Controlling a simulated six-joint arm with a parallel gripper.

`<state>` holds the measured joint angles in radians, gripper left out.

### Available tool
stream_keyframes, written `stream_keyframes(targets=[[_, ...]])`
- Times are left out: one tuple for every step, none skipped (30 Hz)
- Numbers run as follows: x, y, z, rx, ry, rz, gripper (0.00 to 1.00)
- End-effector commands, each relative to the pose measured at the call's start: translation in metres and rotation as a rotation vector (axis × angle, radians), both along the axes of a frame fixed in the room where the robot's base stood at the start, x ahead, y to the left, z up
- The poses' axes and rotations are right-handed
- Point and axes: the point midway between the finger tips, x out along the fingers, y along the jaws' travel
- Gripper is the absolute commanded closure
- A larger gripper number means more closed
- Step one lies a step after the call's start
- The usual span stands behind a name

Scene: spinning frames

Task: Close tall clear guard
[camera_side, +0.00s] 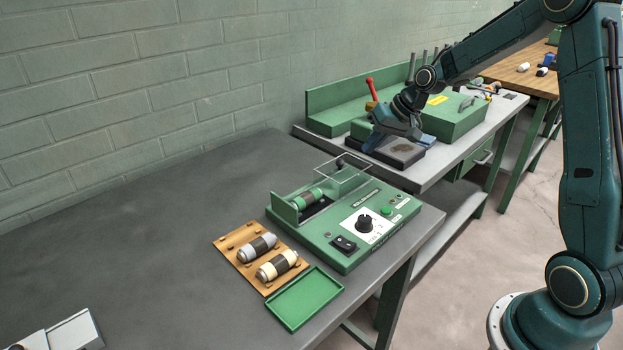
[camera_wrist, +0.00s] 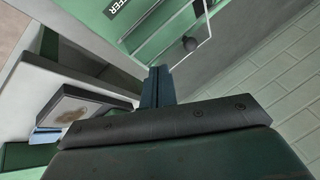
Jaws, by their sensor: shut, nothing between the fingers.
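The clear guard (camera_side: 335,172) is a see-through panel with thin pale edges and a dark knob (camera_side: 340,162). In the side view it stands at the far end of the green machine (camera_side: 340,255), away from the roller (camera_side: 307,201), which lies uncovered in its trough. The panel's exact tilt is hard to tell. In the wrist view the guard's edge (camera_wrist: 207,27) and knob (camera_wrist: 190,43) show beyond my fingers. My gripper (camera_side: 371,146) is beyond the machine, apart from the guard, shut and empty. Its closed fingers also show in the wrist view (camera_wrist: 157,72).
A wooden rack (camera_side: 232,242) with two rollers and an empty green tray (camera_side: 303,300) lie beside the machine. On the far bench are a dark block (camera_side: 402,153), a green box (camera_side: 455,118) and a red-handled tool (camera_side: 370,88). The left of the grey table is mostly clear.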

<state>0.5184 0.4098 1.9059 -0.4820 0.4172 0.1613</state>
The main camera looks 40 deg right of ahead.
Motion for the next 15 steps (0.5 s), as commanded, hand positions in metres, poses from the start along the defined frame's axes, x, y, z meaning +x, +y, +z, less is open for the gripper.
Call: stream_keyframes(targets=[[0.004, 0.002, -0.007, 0.001, 0.002, 0.002, 1.0], [0.006, 0.003, -0.011, 0.001, 0.002, 0.002, 1.0], [0.008, 0.007, -0.014, 0.0, 0.002, 0.004, 1.0], [0.01, 0.011, -0.014, 0.0, 0.0, 0.005, 1.0], [0.012, 0.014, -0.015, -0.001, 0.0, 0.004, 1.0], [0.014, 0.018, -0.016, -0.001, 0.0, 0.004, 1.0], [0.015, 0.021, -0.017, -0.001, 0.0, 0.004, 1.0], [0.017, 0.024, -0.018, -0.001, 0.0, 0.004, 1.0], [0.018, 0.026, -0.019, 0.0, 0.0, 0.003, 1.0], [0.019, 0.028, -0.019, 0.0, 0.0, 0.002, 1.0], [0.02, 0.03, -0.02, 0.0, -0.001, 0.002, 1.0], [0.021, 0.032, -0.02, -0.001, 0.0, 0.002, 1.0], [0.022, 0.033, -0.021, -0.001, -0.001, 0.001, 1.0], [0.022, 0.034, -0.021, -0.001, -0.001, 0.001, 1.0], [0.023, 0.035, -0.022, -0.001, -0.001, 0.0, 1.0]])
